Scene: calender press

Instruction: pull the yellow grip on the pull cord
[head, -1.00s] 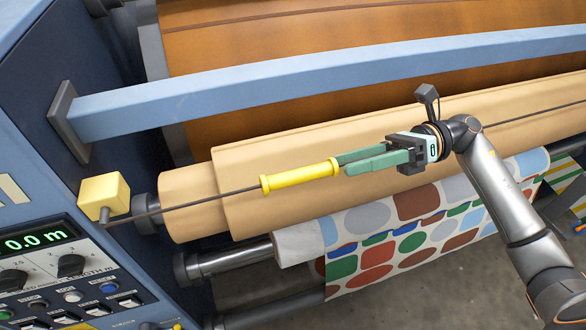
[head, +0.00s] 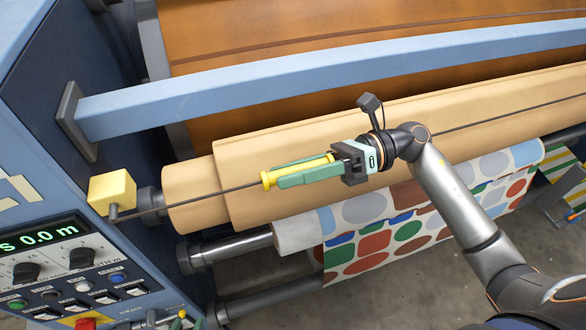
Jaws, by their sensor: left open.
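The yellow grip (head: 266,180) is a slim cylinder with flanged ends on the dark pull cord (head: 190,201), which runs across the front of the tan roller. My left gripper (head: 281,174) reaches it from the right. Its green fingers are open and lie along the grip, one on the upper side and one on the lower side. They cover much of the grip; its left flange and a strip between the fingers show. I cannot tell whether the fingers touch it. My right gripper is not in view.
A tan roller (head: 240,212) lies close behind the cord. A blue bar (head: 250,99) crosses above. A yellow box (head: 111,191) sits at the cord's left end, above a control panel (head: 60,262) showing 0.0 m. Patterned fabric (head: 385,240) hangs below.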

